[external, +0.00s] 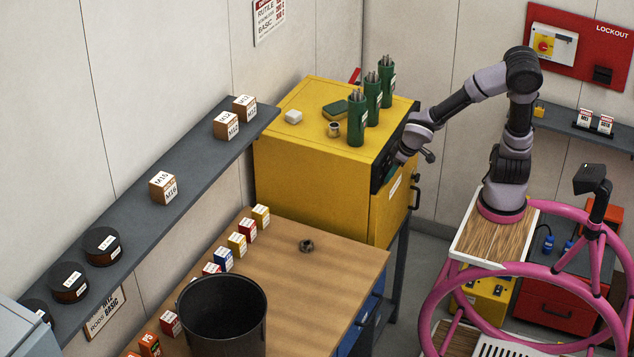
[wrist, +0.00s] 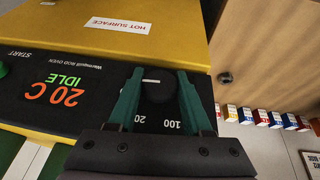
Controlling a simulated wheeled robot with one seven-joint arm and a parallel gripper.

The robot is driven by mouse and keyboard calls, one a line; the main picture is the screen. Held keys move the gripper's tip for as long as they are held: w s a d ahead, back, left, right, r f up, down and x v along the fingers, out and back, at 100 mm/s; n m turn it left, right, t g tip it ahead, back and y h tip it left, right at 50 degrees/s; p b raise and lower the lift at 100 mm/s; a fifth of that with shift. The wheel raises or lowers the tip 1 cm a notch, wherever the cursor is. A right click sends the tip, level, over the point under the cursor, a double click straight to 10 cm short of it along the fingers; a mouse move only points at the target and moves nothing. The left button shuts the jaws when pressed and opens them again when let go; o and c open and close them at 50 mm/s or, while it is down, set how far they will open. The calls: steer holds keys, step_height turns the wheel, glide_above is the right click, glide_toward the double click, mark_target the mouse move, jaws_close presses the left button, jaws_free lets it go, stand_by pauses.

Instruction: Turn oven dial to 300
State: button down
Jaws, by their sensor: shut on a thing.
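The yellow rod oven (external: 300,150) stands against the wall, with its black control panel facing my arm. In the wrist view the panel (wrist: 20,95) shows upside down, with a display (wrist: 60,95) reading "20 C" and "IDLE". The round black dial (wrist: 158,86) has a white pointer line, and the marks "20" and "100" show near it on the gripper's side; other marks are hidden. My gripper (wrist: 158,90) has its two green fingers on either side of the dial, shut on it. In the external view my gripper (external: 400,155) is at the panel, its fingertips mostly hidden.
A wooden bench (external: 320,270) with a black bin (external: 222,315) is in front. A green button (wrist: 3,68) is left on the panel.

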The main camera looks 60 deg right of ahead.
steer(key=shift+c, duration=1.8)
jaws_free()
steer(key=shift+r, duration=0.15)
steer(key=v, duration=1)
steer(key=shift+s+r, duration=0.2)
